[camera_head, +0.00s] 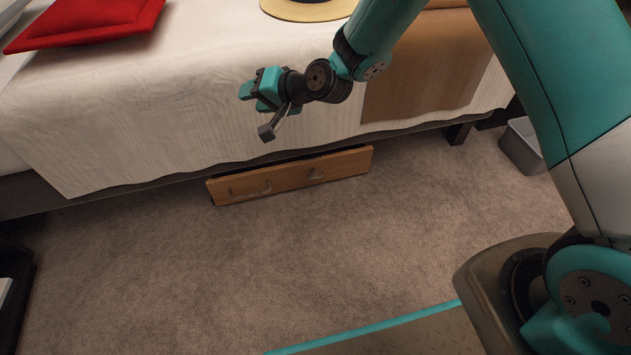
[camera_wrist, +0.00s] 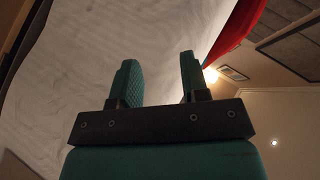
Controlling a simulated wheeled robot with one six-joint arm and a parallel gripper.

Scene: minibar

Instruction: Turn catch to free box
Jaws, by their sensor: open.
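A wooden box (camera_head: 290,178) sits under the bed, with its long front face showing just below the bed's edge. A small catch-like piece (camera_head: 315,173) shows on the right half of that face; its exact position is too small to tell. My gripper (camera_head: 249,90) is above the box, in front of the white bedding, pointing left and touching nothing that I can see. In the wrist view, its two teal fingers (camera_wrist: 159,65) are apart with nothing between them. The box does not show in the wrist view.
The bed with white bedding (camera_head: 120,115) spans the back. A red cushion (camera_head: 90,22) and a straw hat (camera_head: 305,9) lie on top. A grey bin (camera_head: 522,146) stands at right, a dark object (camera_head: 14,285) at lower left. The carpet (camera_head: 240,265) before the box is clear.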

